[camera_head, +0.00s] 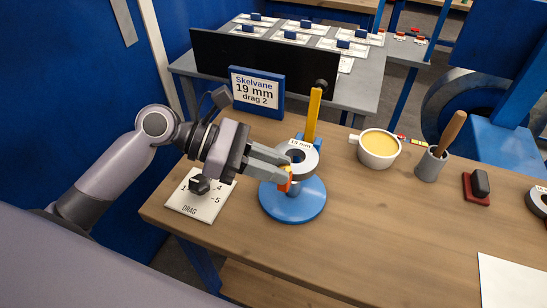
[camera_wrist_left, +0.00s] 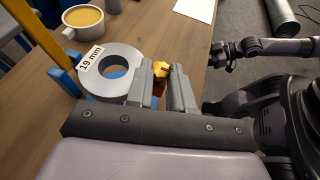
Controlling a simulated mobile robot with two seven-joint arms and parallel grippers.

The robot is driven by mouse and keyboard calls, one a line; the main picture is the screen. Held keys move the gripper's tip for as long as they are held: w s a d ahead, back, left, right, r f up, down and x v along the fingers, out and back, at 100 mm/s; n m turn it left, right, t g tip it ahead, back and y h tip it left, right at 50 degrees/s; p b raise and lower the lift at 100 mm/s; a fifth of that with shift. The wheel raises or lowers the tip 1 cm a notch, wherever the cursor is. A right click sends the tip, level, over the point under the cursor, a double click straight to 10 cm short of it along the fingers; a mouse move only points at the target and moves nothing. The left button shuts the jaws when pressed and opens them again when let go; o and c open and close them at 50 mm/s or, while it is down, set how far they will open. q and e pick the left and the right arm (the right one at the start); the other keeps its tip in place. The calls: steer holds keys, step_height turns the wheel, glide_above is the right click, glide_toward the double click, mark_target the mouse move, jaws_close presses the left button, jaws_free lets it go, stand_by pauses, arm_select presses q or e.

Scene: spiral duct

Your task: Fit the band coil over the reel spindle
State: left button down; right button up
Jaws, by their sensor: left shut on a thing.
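The band coil (camera_head: 310,163) is a grey ring with a "19 mm" label. It is held above the round blue base (camera_head: 292,208) of the reel; the coil also shows in the wrist view (camera_wrist_left: 125,57). A short grey part, perhaps the spindle (camera_head: 293,188), shows under the coil. I cannot tell whether the spindle enters the hole. A yellow upright (camera_head: 313,115) stands behind the coil. My left gripper (camera_head: 287,172) is shut at the coil's near edge, with a yellow-orange piece (camera_wrist_left: 161,69) between its fingers. My right gripper (camera_wrist_left: 220,56) is small and dark in the wrist view.
A DRAG dial plate (camera_head: 195,208) lies left of the base. A "Skelvane 19 mm drag 2" sign (camera_head: 257,92) stands behind. A cup of yellow stuff (camera_head: 377,150), a grey pot with a wooden handle (camera_head: 432,164) and a red-black block (camera_head: 478,187) are right. The front middle is clear.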

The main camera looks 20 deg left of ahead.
arm_select(q)
step_height(320, 180, down, 6)
steer(key=b, duration=0.6)
steer(key=shift+f, duration=1.35)
steer(key=c, duration=0.9)
jaws_free()
steer(key=shift+f, duration=0.1)
steer(key=v, duration=0.7)
steer(key=shift+b, duration=0.3)
